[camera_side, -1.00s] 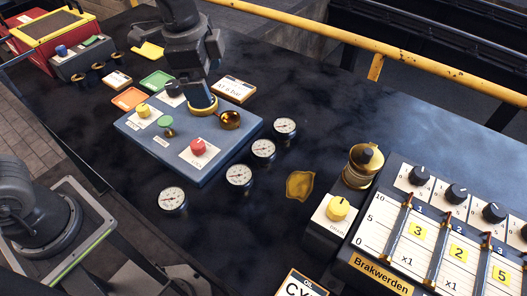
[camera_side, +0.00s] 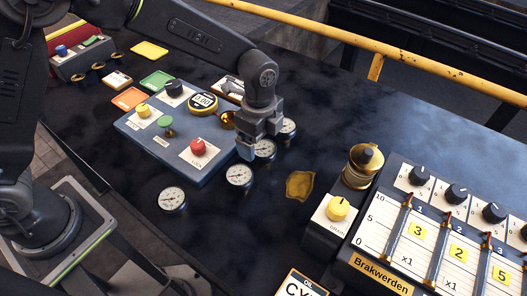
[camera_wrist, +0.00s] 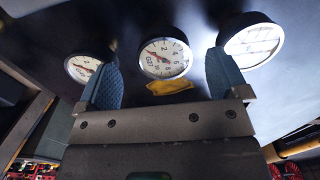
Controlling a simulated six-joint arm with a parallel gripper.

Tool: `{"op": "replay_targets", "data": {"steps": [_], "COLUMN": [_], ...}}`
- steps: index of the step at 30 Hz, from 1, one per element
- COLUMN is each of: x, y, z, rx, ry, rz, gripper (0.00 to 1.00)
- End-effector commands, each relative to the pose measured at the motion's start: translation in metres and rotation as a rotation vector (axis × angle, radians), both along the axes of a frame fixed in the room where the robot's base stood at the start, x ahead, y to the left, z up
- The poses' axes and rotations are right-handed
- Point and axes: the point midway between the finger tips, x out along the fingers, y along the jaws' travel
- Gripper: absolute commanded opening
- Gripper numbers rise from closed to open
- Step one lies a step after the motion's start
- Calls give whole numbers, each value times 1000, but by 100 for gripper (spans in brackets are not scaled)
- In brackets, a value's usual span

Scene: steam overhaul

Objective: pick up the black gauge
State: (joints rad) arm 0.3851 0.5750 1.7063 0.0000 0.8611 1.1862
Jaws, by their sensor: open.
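Several round gauges with white dials and dark rims stand on the dark table in a slanting row in the side view: a far one (camera_side: 288,127), partly hidden by my gripper, a second (camera_side: 265,150), a third (camera_side: 239,175) and a near-left one (camera_side: 172,198). My gripper (camera_side: 246,150) points down beside the second gauge, above the box's right edge. In the wrist view my gripper (camera_wrist: 161,62) is open and empty, and a middle gauge (camera_wrist: 165,58) shows between its blue fingers. Another gauge (camera_wrist: 253,40) lies beyond the right finger, and one (camera_wrist: 84,68) is partly behind the left.
A blue control box (camera_side: 190,155) with a red button (camera_side: 198,147) and a round 0.00 display (camera_side: 203,102) stands left of the gauges. A brass plate (camera_side: 300,185), brass pot (camera_side: 362,166) and slider panel (camera_side: 430,240) are at right.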

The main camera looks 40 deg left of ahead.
Motion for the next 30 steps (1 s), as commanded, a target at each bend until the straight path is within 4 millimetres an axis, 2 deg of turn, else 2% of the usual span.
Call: {"op": "replay_targets", "data": {"steps": [5, 12, 15, 23, 30], "x": [0, 3, 3, 3, 3], "y": [-2, -7, -8, -8, -8], "z": [-12, -46, -54, -56, -56], "rx": [1, 1, 0, 0, 0], "ry": [1, 2, 1, -1, -1], "rz": [0, 0, 0, 0, 0], "gripper": [93, 93, 93, 93, 71]}}
